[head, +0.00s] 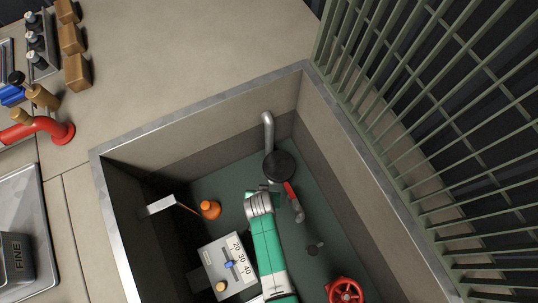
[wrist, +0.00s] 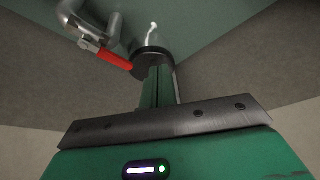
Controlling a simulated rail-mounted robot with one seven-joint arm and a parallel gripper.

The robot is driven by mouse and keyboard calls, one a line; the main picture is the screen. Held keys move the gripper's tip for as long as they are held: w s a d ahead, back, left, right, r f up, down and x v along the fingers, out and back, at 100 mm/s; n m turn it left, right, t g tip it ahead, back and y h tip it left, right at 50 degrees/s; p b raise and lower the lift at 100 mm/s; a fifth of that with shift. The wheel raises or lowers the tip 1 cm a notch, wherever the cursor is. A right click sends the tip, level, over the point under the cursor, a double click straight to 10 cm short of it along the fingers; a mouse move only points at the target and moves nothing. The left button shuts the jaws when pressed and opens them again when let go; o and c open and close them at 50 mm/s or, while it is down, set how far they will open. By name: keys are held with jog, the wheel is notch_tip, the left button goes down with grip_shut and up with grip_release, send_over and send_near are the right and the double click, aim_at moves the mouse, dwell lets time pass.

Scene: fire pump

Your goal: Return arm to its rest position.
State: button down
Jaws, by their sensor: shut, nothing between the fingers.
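My arm, green and white, reaches down into a rectangular pit in the head view. My gripper (head: 270,187) is at its far end, beside a black round disc (head: 279,166) and a red lever (head: 290,189). In the wrist view my gripper (wrist: 156,72) has its fingers together with nothing between them. The fingers overlap the black disc (wrist: 148,56) in the picture; I cannot tell whether they touch it. The red lever (wrist: 115,60) lies just left of the fingers, on a grey pipe fitting (wrist: 88,38).
The pit's metal rim (head: 200,112) surrounds my arm. Inside are a gauge panel (head: 228,268), an orange knob (head: 210,209), a red handwheel (head: 345,291) and a bent grey pipe (head: 268,130). A green grille (head: 420,100) stands along the right. The floor above the pit is clear.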

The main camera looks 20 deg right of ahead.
jog(key=shift+a+r, duration=0.1)
jog(key=shift+r, duration=0.25)
dwell(0.4)
jog(key=w+r+t, duration=0.3)
jog(key=w+r, duration=0.4)
jog(key=r, duration=0.4)
jog(key=w+r+t, duration=0.2)
jog(key=w+r, duration=0.6)
jog(key=r, duration=0.2)
jog(key=w+a+r+n+t, duration=0.15)
jog(key=r+t, duration=0.25)
jog(key=r, duration=1.1)
jog(key=w+a+r+n+t, duration=0.1)
jog(key=w+r+t, duration=0.15)
jog(key=r, duration=1.25)
jog(key=s+a+r+n+t+y, duration=0.1)
jog(key=s+r+t, duration=0.2)
jog(key=s+r, duration=0.6)
jog(key=s+a+r+t, duration=0.1)
jog(key=s+r+t, duration=0.25)
jog(key=r, duration=0.95)
jog(key=s+a+r+n+t+y, duration=0.1)
jog(key=s+r+t, duration=0.2)
jog(key=s+r, duration=0.55)
notch_tip(320, 180, up, 40)
jog(key=w+p, duration=0.1)
jog(key=p, duration=3.7)
jog(key=shift+w+a+f, duration=0.15)
jog(key=shift+w+a, duration=0.1)
jog(key=shift+w, duration=0.15)
